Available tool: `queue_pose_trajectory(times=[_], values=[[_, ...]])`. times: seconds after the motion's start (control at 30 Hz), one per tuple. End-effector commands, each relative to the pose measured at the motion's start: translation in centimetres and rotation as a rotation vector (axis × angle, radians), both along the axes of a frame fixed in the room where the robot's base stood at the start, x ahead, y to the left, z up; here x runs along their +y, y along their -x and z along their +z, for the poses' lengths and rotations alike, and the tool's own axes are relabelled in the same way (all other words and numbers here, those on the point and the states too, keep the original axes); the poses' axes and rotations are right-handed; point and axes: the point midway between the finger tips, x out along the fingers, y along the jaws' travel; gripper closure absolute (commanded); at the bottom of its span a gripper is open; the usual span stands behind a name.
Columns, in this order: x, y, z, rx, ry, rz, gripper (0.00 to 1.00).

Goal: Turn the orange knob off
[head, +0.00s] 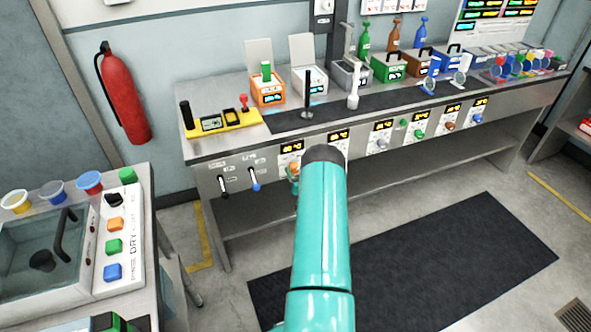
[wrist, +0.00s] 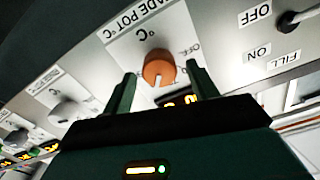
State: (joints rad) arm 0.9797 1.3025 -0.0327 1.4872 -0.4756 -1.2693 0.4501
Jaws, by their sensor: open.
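The orange knob (wrist: 158,68) sits on the light panel, below lettering that partly reads "ADE POT" and "°C" in the wrist view. A pale pointer mark on it points toward my gripper's side of the picture. The word OFF is printed to its right. In the head view a small part of the orange knob (head: 295,167) shows beside my arm. My gripper (wrist: 160,74) is open, with one dark green finger on each side of the knob. I cannot tell whether the fingers touch it. A lit orange display shows partly behind my gripper.
White and green knobs run along the bench front to the right in the head view. Two levers (head: 222,184) (head: 254,180) are on the left. A dark lever (wrist: 288,22) is at the wrist view's right. The bench top (head: 290,133) carries several coloured boxes and bottles.

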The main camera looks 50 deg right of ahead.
Motion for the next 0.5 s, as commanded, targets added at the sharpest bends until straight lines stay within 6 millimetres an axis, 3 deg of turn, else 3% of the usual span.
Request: queue_pose_trajectory(times=[0.2, 0.5], values=[[-1.1, -1.9, 0.0, 0.000, 0.001, 0.001, 0.41], [-1.2, -2.0, 0.0, 0.001, 0.001, 0.000, 0.43]])
